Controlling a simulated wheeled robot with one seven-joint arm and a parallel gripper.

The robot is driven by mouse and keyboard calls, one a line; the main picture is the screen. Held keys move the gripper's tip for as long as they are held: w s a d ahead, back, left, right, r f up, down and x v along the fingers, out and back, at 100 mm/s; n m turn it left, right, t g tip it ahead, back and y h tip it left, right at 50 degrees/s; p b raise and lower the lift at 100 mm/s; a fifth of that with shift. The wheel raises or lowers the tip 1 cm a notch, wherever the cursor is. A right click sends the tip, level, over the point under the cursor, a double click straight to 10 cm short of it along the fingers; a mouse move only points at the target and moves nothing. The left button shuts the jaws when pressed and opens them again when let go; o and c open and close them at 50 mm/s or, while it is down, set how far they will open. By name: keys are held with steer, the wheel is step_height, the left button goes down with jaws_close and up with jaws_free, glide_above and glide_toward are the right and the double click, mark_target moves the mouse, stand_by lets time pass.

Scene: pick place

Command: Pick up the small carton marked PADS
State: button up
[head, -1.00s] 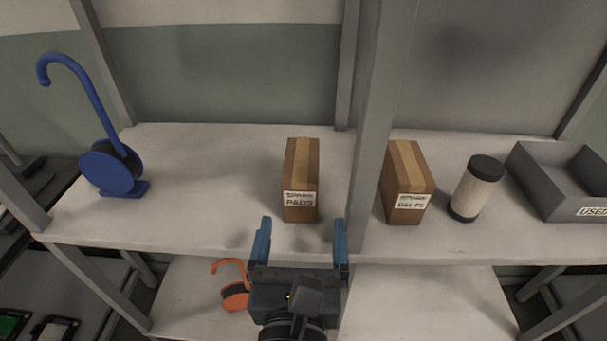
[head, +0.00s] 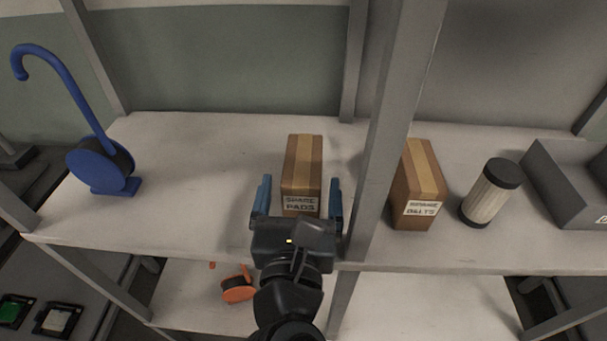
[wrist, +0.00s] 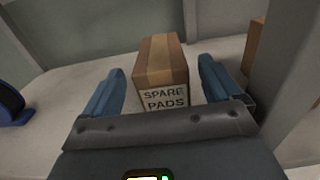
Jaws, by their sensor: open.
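The small brown carton marked SPARE PADS (head: 302,165) stands upright on the upper shelf, left of the grey post. My gripper (head: 298,198) is open, with one blue finger on each side of the carton's near end in the head view. In the wrist view the carton (wrist: 163,75) stands between the two open fingers (wrist: 162,90), with a gap visible on both sides. The label on its near face is readable, and the gripper's body hides a little of the area below it.
A grey post (head: 395,130) rises just right of my gripper. Beyond it stand a second carton marked BELTS (head: 419,185), a filter cylinder (head: 491,192) and a grey bin (head: 575,185). A blue hooked item (head: 100,165) stands left; an orange one (head: 237,288) lies below. Shelf left of the carton is clear.

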mark_target(302, 171)
steer(key=shift+w+d+p, duration=0.1)
steer(key=shift+w+p, duration=0.35)
steer(key=shift+w, duration=1.9)
steer(key=shift+c, duration=0.4)
steer(key=c, duration=1.1)
